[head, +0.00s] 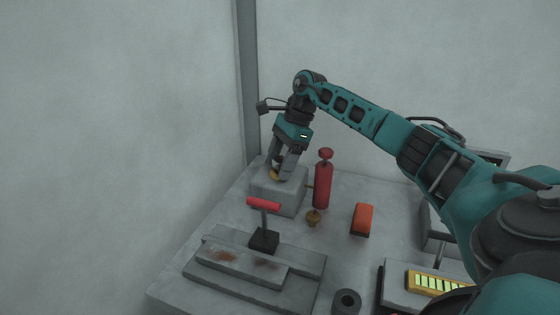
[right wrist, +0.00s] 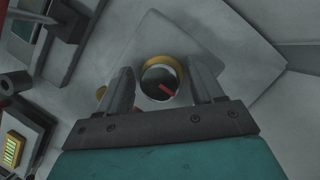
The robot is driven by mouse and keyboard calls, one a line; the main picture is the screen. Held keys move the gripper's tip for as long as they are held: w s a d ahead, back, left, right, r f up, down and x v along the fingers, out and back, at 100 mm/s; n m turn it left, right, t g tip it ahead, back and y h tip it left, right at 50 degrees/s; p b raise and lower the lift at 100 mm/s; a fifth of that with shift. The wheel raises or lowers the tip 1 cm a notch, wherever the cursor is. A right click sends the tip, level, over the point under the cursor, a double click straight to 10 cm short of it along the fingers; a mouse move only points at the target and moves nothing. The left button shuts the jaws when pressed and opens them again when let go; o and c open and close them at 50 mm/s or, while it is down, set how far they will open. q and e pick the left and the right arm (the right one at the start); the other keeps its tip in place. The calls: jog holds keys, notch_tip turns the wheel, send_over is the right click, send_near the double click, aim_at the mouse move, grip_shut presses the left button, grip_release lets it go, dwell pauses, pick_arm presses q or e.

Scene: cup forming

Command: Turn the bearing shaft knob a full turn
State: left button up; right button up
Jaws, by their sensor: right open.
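The bearing shaft knob (right wrist: 160,80) is a round dark knob with a yellow ring and a red mark on its face. It sits on a grey block (head: 262,184) at the back left of the table. In the head view only part of its yellow ring (head: 274,175) shows; my fingers hide the rest. My right gripper (head: 280,165) points down at the block. In the right wrist view its open fingers (right wrist: 161,88) stand on either side of the knob, with a gap visible on both sides. My left gripper is not in view.
An orange block (head: 362,219) lies further right. A red-handled lever (head: 264,206) stands on grey plates in front. A dark ring (head: 346,303) and a yellow-lit device (head: 433,283) are near the front right.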

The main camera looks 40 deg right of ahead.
pick_arm(q)
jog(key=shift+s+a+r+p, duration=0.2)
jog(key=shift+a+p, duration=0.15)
jog(key=shift+p, duration=0.25)
pick_arm(e)
jog(key=v, duration=1.3)
jog(key=shift+a+f, duration=0.1)
jog(key=shift+a, duration=0.05)
